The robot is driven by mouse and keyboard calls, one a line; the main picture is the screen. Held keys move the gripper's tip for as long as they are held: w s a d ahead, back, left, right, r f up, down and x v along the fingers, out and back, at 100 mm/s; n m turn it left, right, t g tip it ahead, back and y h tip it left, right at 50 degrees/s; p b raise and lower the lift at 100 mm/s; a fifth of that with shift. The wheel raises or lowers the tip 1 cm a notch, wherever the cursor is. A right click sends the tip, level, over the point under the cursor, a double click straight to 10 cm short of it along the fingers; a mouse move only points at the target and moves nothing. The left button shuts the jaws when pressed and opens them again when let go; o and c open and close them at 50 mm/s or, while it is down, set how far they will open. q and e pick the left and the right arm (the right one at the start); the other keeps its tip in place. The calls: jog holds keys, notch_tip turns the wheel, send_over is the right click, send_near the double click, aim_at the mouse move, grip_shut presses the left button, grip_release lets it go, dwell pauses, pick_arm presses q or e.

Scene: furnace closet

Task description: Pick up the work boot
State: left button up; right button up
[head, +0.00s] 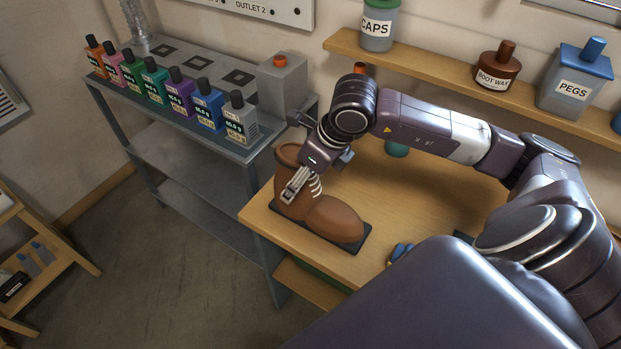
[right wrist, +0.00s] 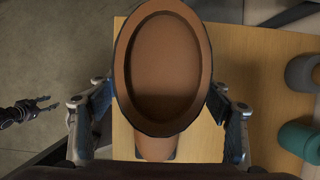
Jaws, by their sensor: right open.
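The brown work boot (head: 325,213) stands upright on a dark mat (head: 352,247) at the left end of the wooden bench, toe pointing to the lower right. My right gripper (head: 312,178) is at its shaft, one finger on the near side and the other partly hidden behind. In the right wrist view the boot's oval opening (right wrist: 163,60) lies between the spread fingers of the right gripper (right wrist: 160,112). I cannot tell whether they touch it. A small dark gripper, apparently my left (right wrist: 30,110), shows at the left edge of that view, too small to judge.
The wooden bench (head: 410,195) carries a teal item (head: 396,149) behind my arm and a blue-yellow item (head: 399,252) near the front edge. A grey metal rack (head: 195,170) with several bottles stands to the left. A shelf (head: 440,77) with jars runs above the bench.

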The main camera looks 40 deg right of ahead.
grip_shut()
dwell(0.6)
